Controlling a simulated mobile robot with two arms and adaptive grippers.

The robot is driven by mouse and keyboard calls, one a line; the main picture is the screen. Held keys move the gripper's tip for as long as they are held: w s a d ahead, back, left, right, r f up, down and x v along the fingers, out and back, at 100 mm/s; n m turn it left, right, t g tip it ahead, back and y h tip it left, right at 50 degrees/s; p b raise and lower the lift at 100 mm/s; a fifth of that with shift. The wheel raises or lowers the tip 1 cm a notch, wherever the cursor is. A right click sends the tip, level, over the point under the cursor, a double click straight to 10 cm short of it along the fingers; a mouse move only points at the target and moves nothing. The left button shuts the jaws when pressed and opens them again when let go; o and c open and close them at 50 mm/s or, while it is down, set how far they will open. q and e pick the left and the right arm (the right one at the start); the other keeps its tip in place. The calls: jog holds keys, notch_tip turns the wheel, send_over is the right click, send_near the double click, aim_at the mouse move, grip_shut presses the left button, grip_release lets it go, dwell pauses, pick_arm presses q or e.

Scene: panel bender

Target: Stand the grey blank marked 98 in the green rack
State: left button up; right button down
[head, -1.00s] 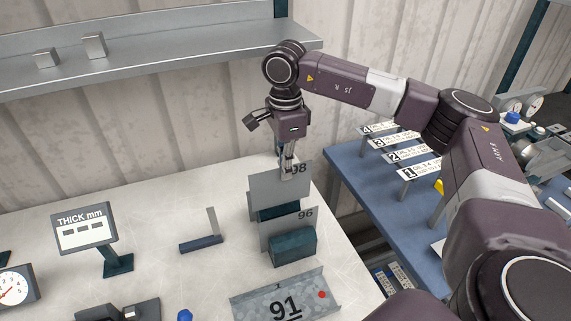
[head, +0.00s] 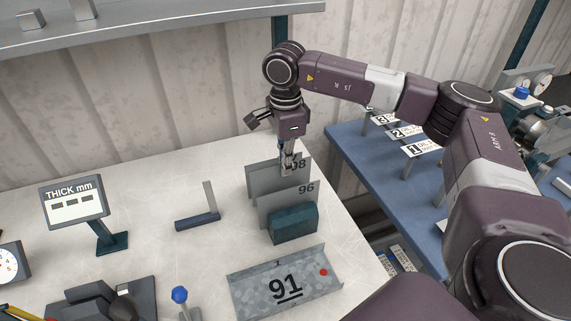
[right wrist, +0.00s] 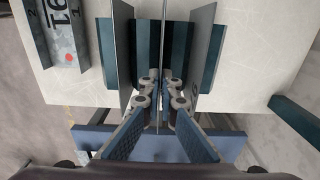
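The grey blank marked 98 (head: 265,181) is upright behind a grey sheet marked 96 (head: 275,207). My right gripper (head: 289,168) is shut on its upper edge, and a finger partly covers the number. In the right wrist view the blank (right wrist: 160,60) shows edge-on between the fingertips (right wrist: 161,88), between dark teal-green rack blocks (right wrist: 148,42). Its lower edge is hidden, so I cannot tell whether it rests on the bottom. The green rack (head: 293,224) also shows in front of the 96 sheet. My left gripper is not in view.
In the right wrist view, sheets stand left (right wrist: 122,50) and right (right wrist: 205,50) of the held blank, with narrow gaps. A tray marked 91 (head: 243,297) lies in front of the rack. The blue table (head: 350,160) is right.

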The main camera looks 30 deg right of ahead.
jog(key=shift+f+b, duration=1.2)
jog(key=shift+f, duration=0.25)
dwell(0.4)
jog(key=c, duration=2.6)
grip_release()
jog(key=shift+c, duration=0.2)
jog(key=o, duration=0.6)
jog(key=shift+c, duration=0.2)
notch_tip(320, 180, up, 12)
